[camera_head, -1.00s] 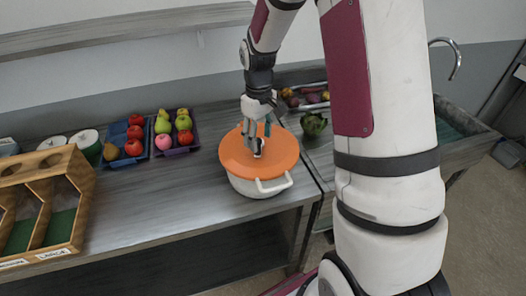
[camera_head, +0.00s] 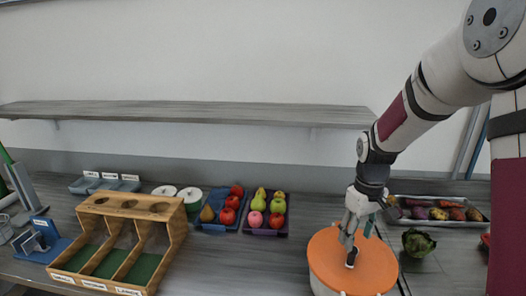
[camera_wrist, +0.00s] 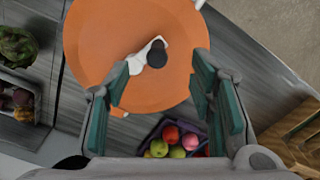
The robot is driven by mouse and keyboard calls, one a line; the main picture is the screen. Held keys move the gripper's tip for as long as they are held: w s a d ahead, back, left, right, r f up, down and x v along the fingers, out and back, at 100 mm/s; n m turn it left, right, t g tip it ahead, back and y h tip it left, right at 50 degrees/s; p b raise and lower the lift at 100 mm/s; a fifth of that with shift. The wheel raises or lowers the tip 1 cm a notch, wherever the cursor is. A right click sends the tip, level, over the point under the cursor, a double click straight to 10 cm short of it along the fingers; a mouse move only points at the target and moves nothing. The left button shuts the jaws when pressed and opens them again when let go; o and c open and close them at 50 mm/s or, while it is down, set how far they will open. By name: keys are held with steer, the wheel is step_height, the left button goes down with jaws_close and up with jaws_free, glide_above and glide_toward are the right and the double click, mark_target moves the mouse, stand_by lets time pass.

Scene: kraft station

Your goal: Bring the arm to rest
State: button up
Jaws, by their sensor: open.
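My gripper (camera_head: 354,236) is above the orange lid (camera_head: 330,262) of a white pot at the lower right of the head view. In the wrist view my gripper (camera_wrist: 160,88) has its two teal-padded fingers spread apart with nothing between them. The lid (camera_wrist: 90,60) fills the upper middle there. Its dark knob (camera_wrist: 157,54) lies just past the fingertips. How much space separates the fingers and the knob is unclear. My arm reaches in from the right of the head view.
A wooden divider box (camera_head: 176,240) stands at the left. A blue tray (camera_head: 204,224) and a purple tray (camera_head: 286,230) hold fruit. A metal tray (camera_head: 398,220) of vegetables and a green cabbage (camera_head: 420,243) are right of the pot. A shelf (camera_head: 190,112) runs along the wall.

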steer(key=s+a+r+m+t+b, duration=0.1)
steer(key=s+a+r+t+b, duration=0.25)
steer(key=r, duration=0.65)
steer(key=s+a+r+m+t+b, duration=0.1)
steer(key=s+a, duration=0.1)
steer(key=s, duration=0.3)
steer(key=s+a+m+t+b, duration=0.1)
steer(key=s+a+b, duration=0.1)
steer(key=s, duration=0.4)
steer(key=shift+a+r, duration=0.35)
steer(key=shift+a, duration=0.4)
steer(key=shift+s, duration=0.1)
